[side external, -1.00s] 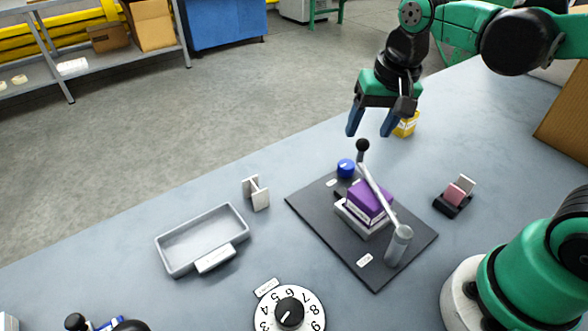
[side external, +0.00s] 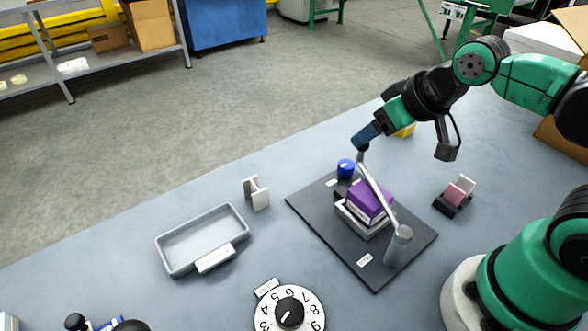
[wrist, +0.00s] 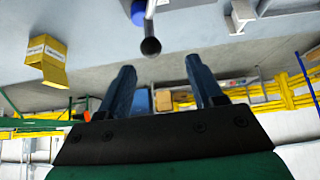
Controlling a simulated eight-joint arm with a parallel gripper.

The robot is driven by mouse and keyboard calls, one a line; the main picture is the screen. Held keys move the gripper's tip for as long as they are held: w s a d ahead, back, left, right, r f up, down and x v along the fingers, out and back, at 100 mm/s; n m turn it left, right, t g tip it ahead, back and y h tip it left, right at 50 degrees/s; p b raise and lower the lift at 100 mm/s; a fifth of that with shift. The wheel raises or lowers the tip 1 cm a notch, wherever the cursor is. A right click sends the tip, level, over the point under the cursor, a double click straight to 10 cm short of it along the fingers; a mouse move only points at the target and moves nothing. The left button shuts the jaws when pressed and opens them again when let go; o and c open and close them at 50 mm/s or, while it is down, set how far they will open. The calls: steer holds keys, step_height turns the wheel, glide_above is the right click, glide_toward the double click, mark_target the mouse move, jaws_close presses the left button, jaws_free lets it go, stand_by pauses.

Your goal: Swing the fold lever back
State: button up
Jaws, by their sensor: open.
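The fold lever (side external: 375,188) is a grey bar pivoted on a grey post (side external: 399,246) at the near right of a dark base plate (side external: 375,275). It slants across a purple box (side external: 364,204) in a light cradle. Its dark knob shows in the wrist view (wrist: 151,46), in front of and between my fingers. My gripper (side external: 364,138) is tilted at the lever's far end, its blue fingers close to the knob and partly covering it in the side view. In the wrist view the two fingers (wrist: 165,80) are apart with nothing between their tips.
A blue knob (side external: 346,168) sits on the plate beside the lever's end. A yellow box (side external: 405,130) is behind my gripper. A grey tray (side external: 172,263) and a numbered dial (side external: 307,294) stand left. A pink-and-white block holder (side external: 455,195) is right.

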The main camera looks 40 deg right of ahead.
mark_target(361, 150)
stand_by(0.4)
steer(key=g, duration=0.1)
steer(key=w+g, duration=0.1)
steer(key=g, duration=0.1)
steer(key=shift+w+d+r+g, duration=0.15)
steer(key=shift+w+d+g, duration=0.1)
steer(key=shift+g, duration=0.15)
steer(key=g, duration=0.2)
steer(key=w+g, duration=0.1)
steer(key=shift+d+f, duration=0.2)
steer(key=shift+f, duration=2.9)
steer(key=shift+c, duration=0.2)
jaws_close()
